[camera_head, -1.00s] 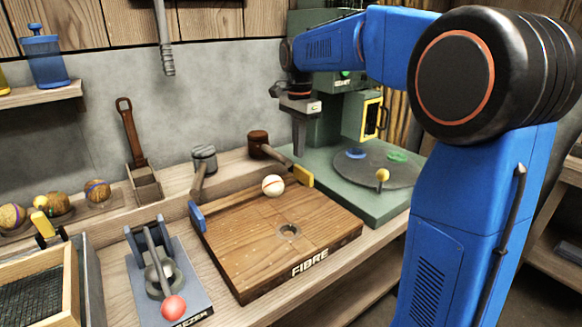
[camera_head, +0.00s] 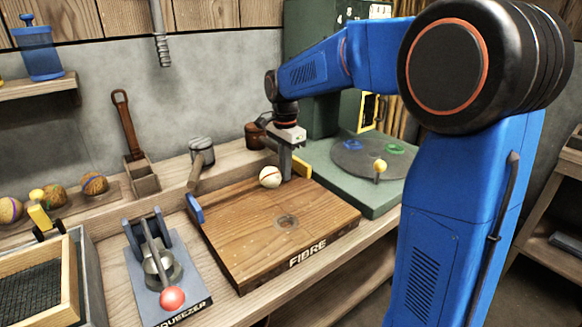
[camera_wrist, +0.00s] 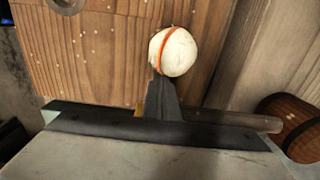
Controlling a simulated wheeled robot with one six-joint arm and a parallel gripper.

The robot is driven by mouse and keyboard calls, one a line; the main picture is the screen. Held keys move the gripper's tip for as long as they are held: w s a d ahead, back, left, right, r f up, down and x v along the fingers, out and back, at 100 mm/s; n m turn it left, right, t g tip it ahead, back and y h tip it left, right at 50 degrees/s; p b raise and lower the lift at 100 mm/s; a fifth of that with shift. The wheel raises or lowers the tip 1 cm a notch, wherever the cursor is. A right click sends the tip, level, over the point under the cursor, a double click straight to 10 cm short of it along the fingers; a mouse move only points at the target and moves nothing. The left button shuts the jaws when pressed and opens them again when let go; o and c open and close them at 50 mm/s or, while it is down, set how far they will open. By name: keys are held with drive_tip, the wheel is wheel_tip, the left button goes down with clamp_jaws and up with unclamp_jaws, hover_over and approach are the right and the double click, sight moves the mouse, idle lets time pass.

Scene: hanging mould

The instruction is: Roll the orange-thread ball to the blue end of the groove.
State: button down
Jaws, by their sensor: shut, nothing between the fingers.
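The ball with the orange thread (camera_head: 269,177) is cream-white and rests near the back edge of a wooden board marked FIBRE (camera_head: 245,225). A blue end piece (camera_head: 195,208) stands at the board's left corner. My gripper (camera_head: 286,172) is shut and empty, pointing down just right of the ball. In the wrist view the fingertips (camera_wrist: 160,85) are right at the ball (camera_wrist: 173,52); I cannot tell whether they touch. The groove itself is not clear.
A mallet (camera_head: 200,160) lies behind the board, and a brown mallet head (camera_head: 255,136) is behind my gripper. A squeezer (camera_head: 160,265) stands left of the board. A green machine base with a round plate (camera_head: 355,160) is to the right. The board's front is clear.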

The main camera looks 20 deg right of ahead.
drive_tip(key=shift+a, duration=0.2)
drive_tip(key=s+a, duration=0.2)
drive_tip(key=a, duration=0.4)
drive_tip(key=s+a, duration=0.2)
drive_tip(key=a, duration=0.4)
drive_tip(key=s+a, duration=0.2)
drive_tip(key=a, duration=0.4)
drive_tip(key=shift+a, duration=0.1)
